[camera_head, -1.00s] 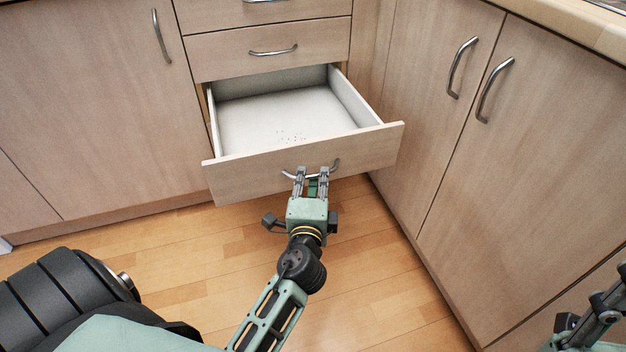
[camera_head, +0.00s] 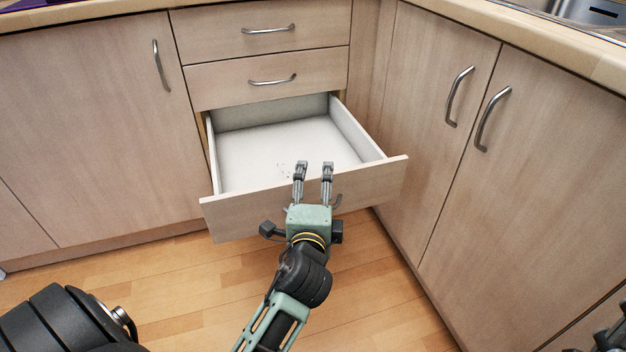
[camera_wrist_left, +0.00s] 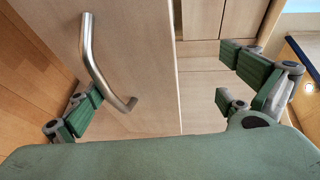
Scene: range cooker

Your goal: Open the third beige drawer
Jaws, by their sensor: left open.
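The third drawer from the top is pulled well out; its pale beige front (camera_head: 240,214) stands away from the cabinet and its white interior shows. My left gripper (camera_head: 313,168) is open in front of the drawer front, its two fingers spread and empty. It covers most of the drawer's metal handle (camera_head: 337,202) in the head view. In the left wrist view the curved handle (camera_wrist_left: 104,66) shows between the spread fingers (camera_wrist_left: 165,85), nearer the left ones, and is not gripped. A small dark part of my right gripper (camera_head: 607,338) shows at the bottom right corner; its jaws cannot be made out.
Two closed drawers with bar handles, the upper (camera_head: 260,30) and the second (camera_head: 268,80), sit above. A cabinet door (camera_head: 90,130) is at left. Closed doors (camera_head: 530,190) stand at right, close to the open drawer's right corner. Wooden floor (camera_head: 190,290) lies clear in front.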

